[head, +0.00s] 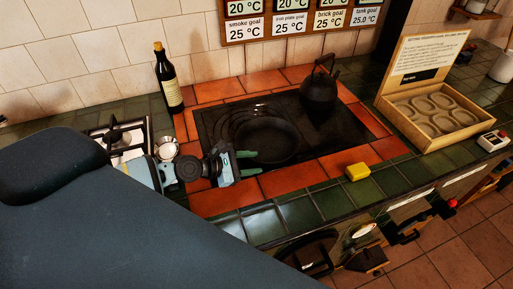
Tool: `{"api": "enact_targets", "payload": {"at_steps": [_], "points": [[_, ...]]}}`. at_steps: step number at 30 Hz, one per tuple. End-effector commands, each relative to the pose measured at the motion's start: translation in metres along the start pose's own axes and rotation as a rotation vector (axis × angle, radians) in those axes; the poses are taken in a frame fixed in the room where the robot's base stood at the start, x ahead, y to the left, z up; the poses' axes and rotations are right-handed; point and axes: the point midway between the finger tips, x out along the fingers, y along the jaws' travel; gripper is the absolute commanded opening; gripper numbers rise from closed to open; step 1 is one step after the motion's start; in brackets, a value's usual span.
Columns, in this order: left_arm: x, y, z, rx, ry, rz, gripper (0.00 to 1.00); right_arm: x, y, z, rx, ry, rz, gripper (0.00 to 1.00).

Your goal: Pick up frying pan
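The black frying pan (268,140) lies on the dark hob plate (345,125), which is set in orange tiles. Its round body shows; I cannot make out its handle. My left gripper (250,163) is at the pan's near left edge, over the orange tiles. Its two green fingers are apart, pointing right towards the pan, and I see nothing held between them. I cannot tell whether a finger touches the rim. My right gripper is out of view.
A black kettle (319,91) stands behind the pan to the right. A dark bottle (167,78) stands at the back left. A yellow sponge (358,172) lies near the front edge. An open wooden box (436,112) is on the right. Green tiles between are mostly clear.

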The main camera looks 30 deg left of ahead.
Motion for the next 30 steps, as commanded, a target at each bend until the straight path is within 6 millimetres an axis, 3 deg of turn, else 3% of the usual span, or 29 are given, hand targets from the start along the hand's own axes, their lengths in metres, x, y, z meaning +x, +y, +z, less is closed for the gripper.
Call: {"api": "enact_targets", "payload": {"at_steps": [4,15,23,30], "points": [[0.006,-0.001,0.000,0.000,0.000,0.000,0.37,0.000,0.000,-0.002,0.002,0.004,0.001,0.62],[0.050,-0.005,0.000,-0.001,0.002,-0.001,0.37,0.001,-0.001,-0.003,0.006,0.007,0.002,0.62],[0.052,-0.005,0.000,0.000,0.002,-0.001,0.37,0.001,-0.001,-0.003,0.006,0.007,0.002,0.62],[0.052,-0.006,0.000,-0.001,0.003,-0.003,0.07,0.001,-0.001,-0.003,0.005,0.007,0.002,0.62]]}}
